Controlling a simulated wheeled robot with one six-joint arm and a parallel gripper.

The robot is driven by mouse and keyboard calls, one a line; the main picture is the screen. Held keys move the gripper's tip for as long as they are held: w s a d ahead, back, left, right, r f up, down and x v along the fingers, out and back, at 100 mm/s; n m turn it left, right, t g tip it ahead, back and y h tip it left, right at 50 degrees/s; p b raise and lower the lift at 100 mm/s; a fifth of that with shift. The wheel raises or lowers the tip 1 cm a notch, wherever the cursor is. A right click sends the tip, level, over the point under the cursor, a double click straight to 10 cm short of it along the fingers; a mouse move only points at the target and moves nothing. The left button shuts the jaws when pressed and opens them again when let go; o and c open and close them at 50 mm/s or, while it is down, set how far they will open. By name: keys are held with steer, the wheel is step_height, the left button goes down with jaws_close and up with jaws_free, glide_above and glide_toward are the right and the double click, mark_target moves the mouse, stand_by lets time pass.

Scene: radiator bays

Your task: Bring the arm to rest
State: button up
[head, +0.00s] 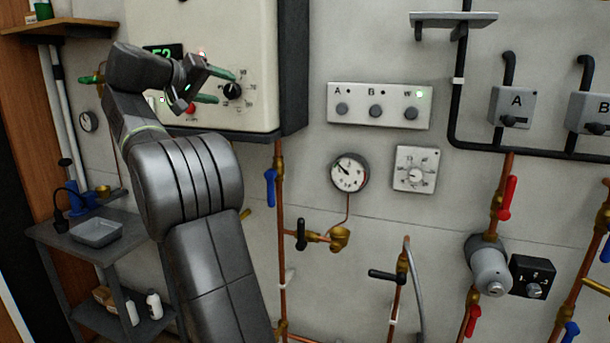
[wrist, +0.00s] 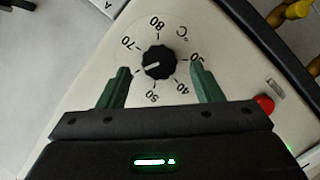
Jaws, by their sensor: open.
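My gripper (head: 218,86) is at the end of my arm, in front of the cream boiler casing (head: 240,40) at the upper left of the head view. Its two green fingers (wrist: 157,88) are apart, with nothing between them. In the wrist view a black temperature dial (wrist: 159,63) with a printed °C scale lies just beyond the fingertips. The fingers appear clear of the dial, but the exact gap is hard to tell. The dial also shows in the head view (head: 232,91). A red button (wrist: 264,104) is beside the right finger in the wrist view.
A switch panel (head: 380,106), a pressure gauge (head: 349,172) and a square thermostat dial (head: 415,170) are on the wall to the right. Copper pipes with a blue valve lever (head: 270,188) run below the casing. A grey trolley (head: 70,243) with a tray stands at the left.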

steer(key=shift+x, duration=1.45)
